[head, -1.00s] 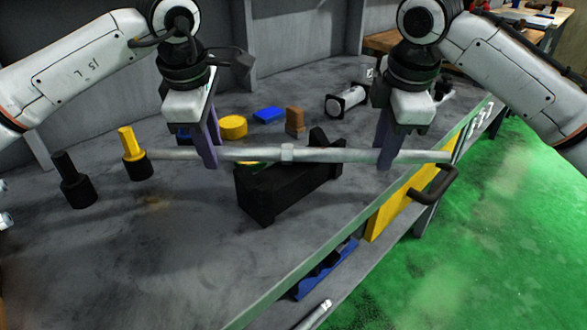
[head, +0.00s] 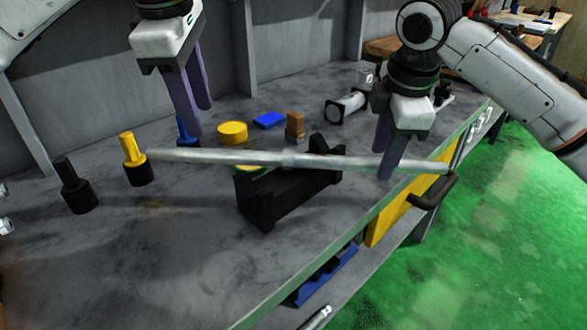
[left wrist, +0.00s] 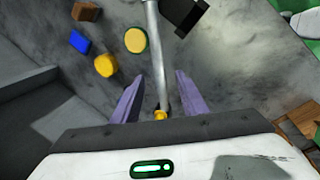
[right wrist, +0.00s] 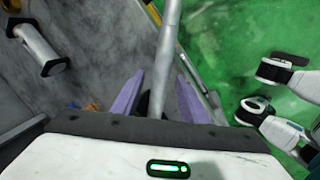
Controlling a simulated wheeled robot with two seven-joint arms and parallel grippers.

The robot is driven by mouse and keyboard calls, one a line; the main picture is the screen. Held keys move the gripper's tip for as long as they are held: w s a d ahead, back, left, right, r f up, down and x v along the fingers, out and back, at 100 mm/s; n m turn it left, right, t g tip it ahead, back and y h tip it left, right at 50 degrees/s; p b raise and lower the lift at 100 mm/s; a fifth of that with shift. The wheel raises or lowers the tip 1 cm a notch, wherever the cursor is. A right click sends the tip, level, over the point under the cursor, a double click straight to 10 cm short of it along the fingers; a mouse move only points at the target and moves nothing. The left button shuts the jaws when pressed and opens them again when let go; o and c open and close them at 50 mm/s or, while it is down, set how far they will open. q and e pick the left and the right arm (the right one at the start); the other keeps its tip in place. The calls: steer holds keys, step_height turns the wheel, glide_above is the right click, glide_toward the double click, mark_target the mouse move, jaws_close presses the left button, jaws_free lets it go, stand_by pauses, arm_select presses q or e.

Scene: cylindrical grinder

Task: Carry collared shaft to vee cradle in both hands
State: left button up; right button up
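The collared shaft (head: 225,157), a long grey rod with a collar (head: 288,160) near its middle, lies across the black vee cradle (head: 285,197). Its right end sits lower in the head view. I cannot tell whether it is seated in the vees. My left gripper (head: 194,120) is open and empty, above the shaft's left part; the left wrist view shows the shaft (left wrist: 157,60) beyond its spread fingers. My right gripper (head: 388,165) is around the shaft's right part; in the right wrist view its fingers are apart, with the shaft (right wrist: 168,50) between them and a gap at the left finger.
A yellow-topped peg (head: 135,160) and a black peg (head: 75,188) stand at left. A yellow disc (head: 232,132), blue block (head: 269,120), brown block (head: 295,125) and a grey cylinder with black ends (head: 346,106) lie behind. The bench's front edge (head: 330,255) runs diagonally.

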steer(key=shift+r, duration=0.1)
steer(key=shift+s+r, duration=0.1)
steer(key=shift+r, duration=0.3)
arm_select(q)
steer(key=shift+v, duration=0.8)
arm_select(e)
steer(key=v, duration=1.1)
steer(key=shift+s, duration=0.1)
